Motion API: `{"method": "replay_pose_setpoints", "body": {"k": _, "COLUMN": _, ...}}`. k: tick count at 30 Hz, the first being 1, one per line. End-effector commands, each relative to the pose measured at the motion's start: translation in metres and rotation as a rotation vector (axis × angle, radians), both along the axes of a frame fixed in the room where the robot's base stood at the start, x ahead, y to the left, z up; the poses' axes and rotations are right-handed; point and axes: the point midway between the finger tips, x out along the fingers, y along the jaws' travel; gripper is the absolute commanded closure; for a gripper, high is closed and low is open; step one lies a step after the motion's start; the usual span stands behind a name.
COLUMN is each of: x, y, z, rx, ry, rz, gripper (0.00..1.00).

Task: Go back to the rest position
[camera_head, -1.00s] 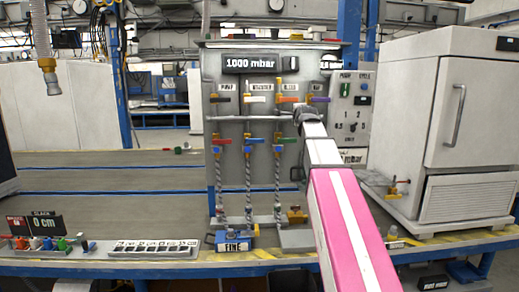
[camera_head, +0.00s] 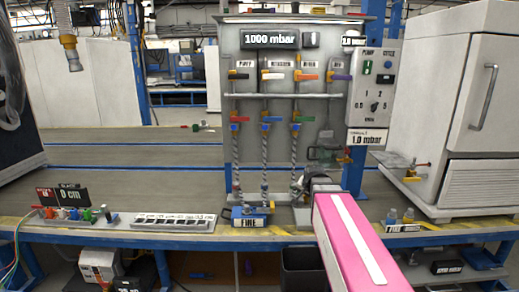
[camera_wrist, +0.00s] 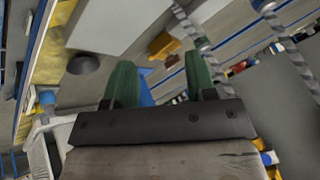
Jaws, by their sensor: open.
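My gripper (camera_wrist: 160,80) is open in the wrist view, with two green fingers apart and nothing held between them. A yellow fitting (camera_wrist: 163,45) and twisted hoses (camera_wrist: 190,28) show beyond the fingertips. In the head view my pink and white arm reaches in from the lower right, and its end is low in front of the valve panel (camera_head: 232,150). The blue block marked FINE (camera_head: 250,222) sits on the bench left of my arm's end.
The panel carries a 1000 mbar display (camera_head: 270,39), several coloured valve handles and hanging hoses. A control box (camera_head: 376,85) is at its right. A white cabinet (camera_head: 447,110) stands on the right. A labelled strip (camera_head: 172,224) lies at the bench front. The bench's left middle is mostly clear.

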Motion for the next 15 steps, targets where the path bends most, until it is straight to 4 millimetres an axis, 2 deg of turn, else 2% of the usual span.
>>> {"method": "replay_pose_setpoints", "body": {"k": 1, "x": -0.017, "y": 0.002, "z": -0.019, "rx": -0.024, "ry": 0.046, "rz": 0.037, "gripper": 0.49}}
{"method": "replay_pose_setpoints", "body": {"k": 6, "x": -0.064, "y": 0.006, "z": -0.071, "rx": -0.098, "ry": 0.193, "rz": 0.177, "gripper": 0.49}}
{"method": "replay_pose_setpoints", "body": {"k": 12, "x": -0.123, "y": 0.009, "z": -0.122, "rx": -0.164, "ry": 0.361, "rz": 0.348, "gripper": 0.49}}
{"method": "replay_pose_setpoints", "body": {"k": 15, "x": -0.149, "y": 0.010, "z": -0.141, "rx": -0.183, "ry": 0.430, "rz": 0.425, "gripper": 0.49}}
